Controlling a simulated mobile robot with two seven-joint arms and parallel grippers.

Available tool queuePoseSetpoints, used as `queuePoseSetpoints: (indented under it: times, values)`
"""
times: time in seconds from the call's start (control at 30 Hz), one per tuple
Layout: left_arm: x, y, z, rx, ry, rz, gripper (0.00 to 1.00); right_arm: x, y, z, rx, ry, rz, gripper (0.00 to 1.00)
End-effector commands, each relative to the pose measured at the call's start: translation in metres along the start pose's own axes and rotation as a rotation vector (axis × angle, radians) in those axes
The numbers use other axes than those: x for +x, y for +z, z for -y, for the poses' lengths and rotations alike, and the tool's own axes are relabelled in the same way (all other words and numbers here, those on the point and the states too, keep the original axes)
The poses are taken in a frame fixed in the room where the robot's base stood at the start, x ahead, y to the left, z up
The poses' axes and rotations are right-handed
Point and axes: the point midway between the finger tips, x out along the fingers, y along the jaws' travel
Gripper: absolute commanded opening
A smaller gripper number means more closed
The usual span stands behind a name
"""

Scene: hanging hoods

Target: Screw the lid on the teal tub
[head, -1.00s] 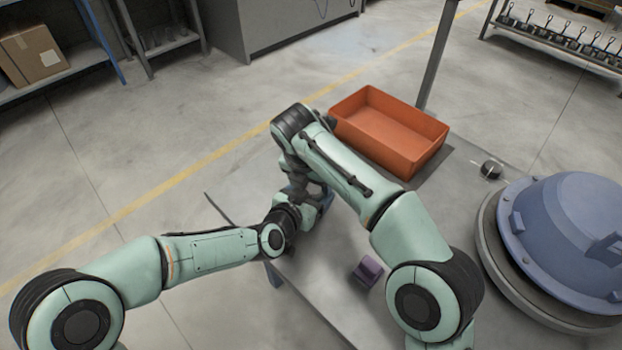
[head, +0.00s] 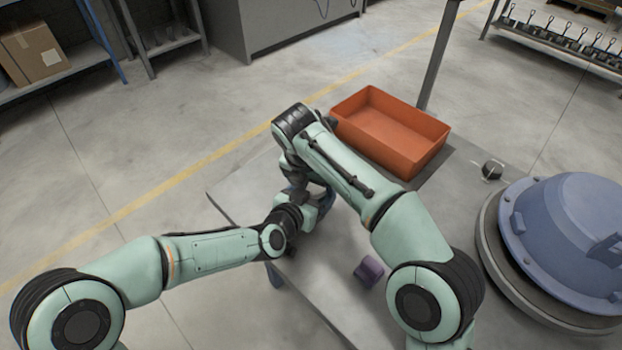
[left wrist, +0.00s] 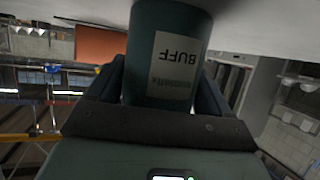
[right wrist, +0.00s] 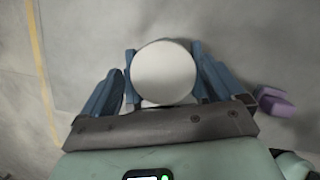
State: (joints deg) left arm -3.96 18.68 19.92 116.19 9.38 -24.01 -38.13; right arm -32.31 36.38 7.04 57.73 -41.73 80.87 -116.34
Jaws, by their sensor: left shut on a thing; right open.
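The teal tub (left wrist: 150,88), with a pale label reading BUFF, is between the fingers of my left gripper (left wrist: 163,82), which is shut on it. In the right wrist view a round white lid (right wrist: 164,72) faces the camera. My right gripper (right wrist: 160,85) is open, one blue finger on each side of the lid. Fingers of my left gripper show just beyond the lid's edges. The lid hides the tub in this view, so I cannot tell how it is seated. In the head view my arms hide the tub and lid.
The grey table (head: 310,285) carries an orange bin (head: 390,135) at the back, a small purple object (head: 368,270) near my right arm, and a small dark round object (head: 491,170). A large blue hood (head: 570,235) stands at the right. The table's left edge is close to my grippers.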

Motion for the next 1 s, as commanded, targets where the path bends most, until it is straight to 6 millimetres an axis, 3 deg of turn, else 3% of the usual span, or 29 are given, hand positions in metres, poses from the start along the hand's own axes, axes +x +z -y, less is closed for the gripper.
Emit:
queuePoseSetpoints:
  times: [0.03, 0.37, 0.8, 1.0]
  values:
    - [0.000, -0.001, 0.003, 0.005, -0.007, -0.005, 0.00, 0.013, -0.003, 0.005, -0.005, -0.031, -0.013, 1.00]
    - [0.000, -0.002, 0.003, 0.012, -0.008, -0.007, 0.00, 0.009, -0.002, 0.005, -0.006, -0.032, -0.012, 1.00]
    - [0.000, -0.001, 0.003, 0.009, -0.006, -0.005, 0.00, -0.059, -0.001, 0.002, -0.001, -0.009, -0.001, 1.00]
    - [0.000, -0.001, 0.002, 0.008, -0.004, -0.004, 0.00, -0.077, -0.001, 0.002, 0.001, -0.005, 0.001, 1.00]
